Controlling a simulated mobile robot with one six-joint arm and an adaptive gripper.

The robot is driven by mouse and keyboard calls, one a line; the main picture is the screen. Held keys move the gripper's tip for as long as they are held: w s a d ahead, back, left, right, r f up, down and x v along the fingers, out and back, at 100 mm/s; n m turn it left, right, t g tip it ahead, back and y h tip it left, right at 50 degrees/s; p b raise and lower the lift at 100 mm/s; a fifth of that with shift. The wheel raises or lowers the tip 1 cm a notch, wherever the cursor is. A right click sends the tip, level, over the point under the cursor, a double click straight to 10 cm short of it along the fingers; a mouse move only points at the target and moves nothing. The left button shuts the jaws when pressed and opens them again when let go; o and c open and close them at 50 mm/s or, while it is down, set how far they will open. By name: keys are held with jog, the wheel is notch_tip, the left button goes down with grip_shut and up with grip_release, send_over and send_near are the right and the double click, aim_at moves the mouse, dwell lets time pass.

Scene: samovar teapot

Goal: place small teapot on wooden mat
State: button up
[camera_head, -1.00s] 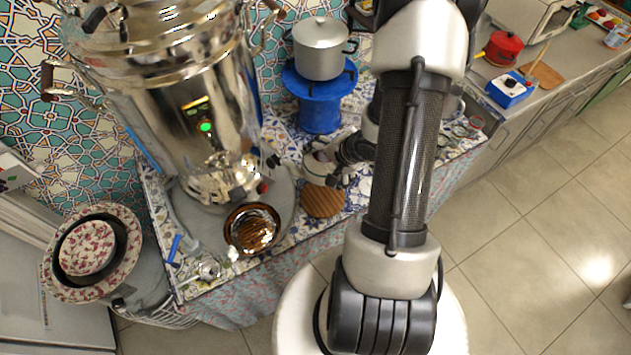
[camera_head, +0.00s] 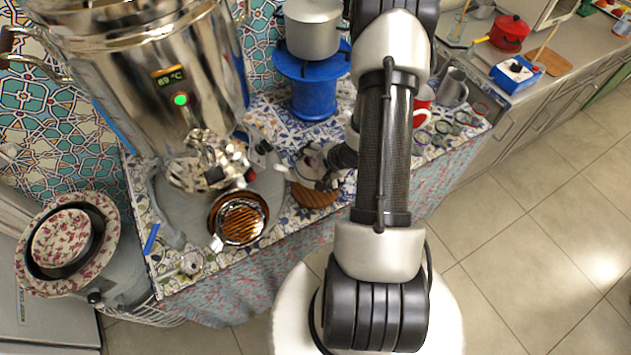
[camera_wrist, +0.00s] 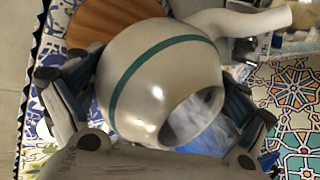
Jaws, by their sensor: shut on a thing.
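The small teapot is cream with a green band; it fills the middle of the wrist view (camera_wrist: 145,75), with its spout toward the upper right. In the head view the teapot (camera_head: 308,163) is partly hidden by my gripper (camera_head: 328,172). My gripper (camera_wrist: 158,108) is shut on the teapot's body, with a finger on each side. The round wooden mat (camera_head: 316,196) lies on the tiled counter just below the teapot in the head view; its far edge is hidden. In the wrist view the mat (camera_wrist: 105,22) shows behind the teapot. I cannot tell whether they touch.
A large shiny samovar (camera_head: 140,75) stands left of the teapot. A brown glass dish (camera_head: 238,218) sits at its foot. A blue stand (camera_head: 312,90) with a pot (camera_head: 314,28) is behind. A red cup (camera_head: 423,100) and grey mug (camera_head: 453,88) are to the right.

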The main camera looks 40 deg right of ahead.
jog(key=shift+f+b, duration=0.95)
jog(key=shift+f, duration=1.2)
jog(key=shift+f, duration=0.15)
jog(key=o, duration=1.2)
